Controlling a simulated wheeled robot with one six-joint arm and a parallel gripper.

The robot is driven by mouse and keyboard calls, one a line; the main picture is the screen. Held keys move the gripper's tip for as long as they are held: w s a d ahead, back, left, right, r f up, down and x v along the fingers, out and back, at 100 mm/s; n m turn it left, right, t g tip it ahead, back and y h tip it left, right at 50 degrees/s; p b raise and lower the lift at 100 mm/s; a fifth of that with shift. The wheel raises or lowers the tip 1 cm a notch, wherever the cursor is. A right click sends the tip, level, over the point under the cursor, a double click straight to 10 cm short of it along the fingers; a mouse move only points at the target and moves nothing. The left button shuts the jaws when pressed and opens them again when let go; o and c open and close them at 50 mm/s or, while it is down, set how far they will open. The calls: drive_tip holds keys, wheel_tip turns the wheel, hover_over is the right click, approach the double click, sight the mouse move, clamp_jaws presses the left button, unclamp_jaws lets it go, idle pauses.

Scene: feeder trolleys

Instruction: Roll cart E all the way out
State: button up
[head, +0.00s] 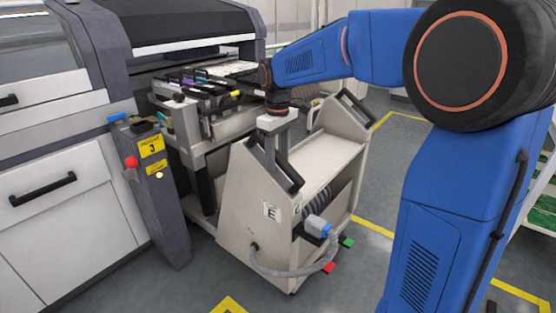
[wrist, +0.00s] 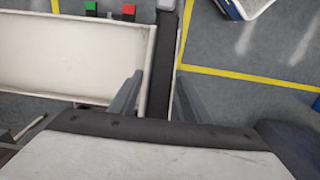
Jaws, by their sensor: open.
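Cart E (head: 240,195) is a beige trolley with an "E" label on its side. It stands upright beside the machine's feeder bay. Its near black handle (head: 285,172) rises at the top left of the cart, and a second black handle (head: 356,107) is at the far right. My gripper (head: 279,125) is above the near handle, pointing down. In the wrist view, the open grey fingers of my gripper (wrist: 158,88) lie on either side of the black handle bar (wrist: 164,55). Whether they touch it cannot be told. The cart's pale shelf (wrist: 65,55) is left of the bar.
The machine (head: 70,140) is on the left, with a grey post (head: 160,205) bearing a red button. Feeders (head: 195,85) sit in its bay. A hose (head: 290,272) hangs on the cart near red (head: 329,267) and green (head: 347,242) pedals. Yellow-lined floor is open to the right.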

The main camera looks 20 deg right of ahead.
drive_tip(key=shift+f, duration=0.35)
drive_tip(key=shift+c, duration=0.6)
clamp_jaws()
drive_tip(key=shift+s+d, duration=0.1)
drive_tip(key=shift+s, duration=0.05)
